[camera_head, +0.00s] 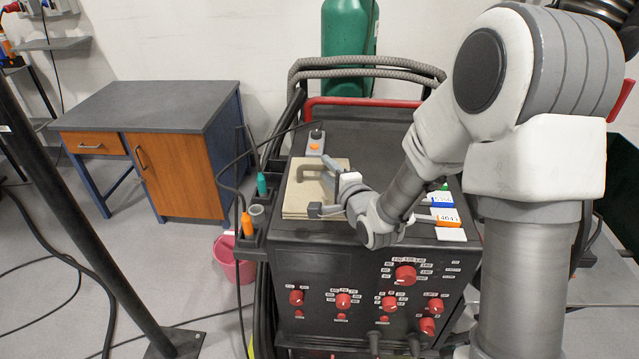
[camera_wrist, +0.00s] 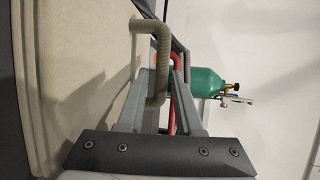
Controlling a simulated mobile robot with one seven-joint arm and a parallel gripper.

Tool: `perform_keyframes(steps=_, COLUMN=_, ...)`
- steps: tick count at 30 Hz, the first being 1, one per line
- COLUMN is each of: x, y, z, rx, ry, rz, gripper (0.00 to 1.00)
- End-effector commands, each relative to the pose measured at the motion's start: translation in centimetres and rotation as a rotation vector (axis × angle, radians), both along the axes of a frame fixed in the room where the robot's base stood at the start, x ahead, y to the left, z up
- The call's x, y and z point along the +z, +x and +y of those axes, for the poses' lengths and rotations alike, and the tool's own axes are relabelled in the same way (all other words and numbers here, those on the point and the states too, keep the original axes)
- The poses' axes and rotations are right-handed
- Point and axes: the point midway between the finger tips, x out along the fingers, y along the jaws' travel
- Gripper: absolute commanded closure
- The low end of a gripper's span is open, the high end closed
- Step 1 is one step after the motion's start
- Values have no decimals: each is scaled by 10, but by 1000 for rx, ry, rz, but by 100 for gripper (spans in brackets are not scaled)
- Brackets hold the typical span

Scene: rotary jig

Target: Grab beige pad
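The beige pad (camera_head: 298,205) is a flat square block with a raised grip handle (camera_head: 312,171), lying on the left part of the black cart top. In the wrist view the pad (camera_wrist: 85,80) fills the left side, and its bent handle (camera_wrist: 158,65) stands out from it. My gripper (camera_head: 320,188) is over the pad at its right side, fingers apart. In the wrist view the handle's bar is at the open fingers (camera_wrist: 160,90), seemingly between them. I cannot tell whether either finger touches it. The pad's right edge is partly hidden by my gripper.
The black cart (camera_head: 370,265) has red knobs on its front. Orange and blue labelled items (camera_head: 447,215) lie right of my wrist. A grey box with an orange button (camera_head: 315,143) sits behind the pad. Bottles (camera_head: 262,184) stand along the left edge. A green cylinder (camera_head: 346,40) stands behind.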

Motion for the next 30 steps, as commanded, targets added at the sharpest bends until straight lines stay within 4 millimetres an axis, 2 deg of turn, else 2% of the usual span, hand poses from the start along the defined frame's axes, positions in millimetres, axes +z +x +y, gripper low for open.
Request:
perform_keyframes(steps=4, x=-2, y=10, z=4, rx=0, ry=0, rz=0, gripper=66)
perform_keyframes(steps=11, x=-2, y=10, z=4, rx=-1, ry=0, rz=-1, gripper=66)
perform_keyframes(steps=15, x=-2, y=10, z=4, rx=-1, ry=0, rz=-1, gripper=91)
perform_keyframes(steps=17, x=-2, y=10, z=4, rx=-1, ry=0, rz=-1, gripper=100)
perform_keyframes(steps=30, x=-2, y=10, z=4, rx=0, ry=0, rz=0, gripper=100)
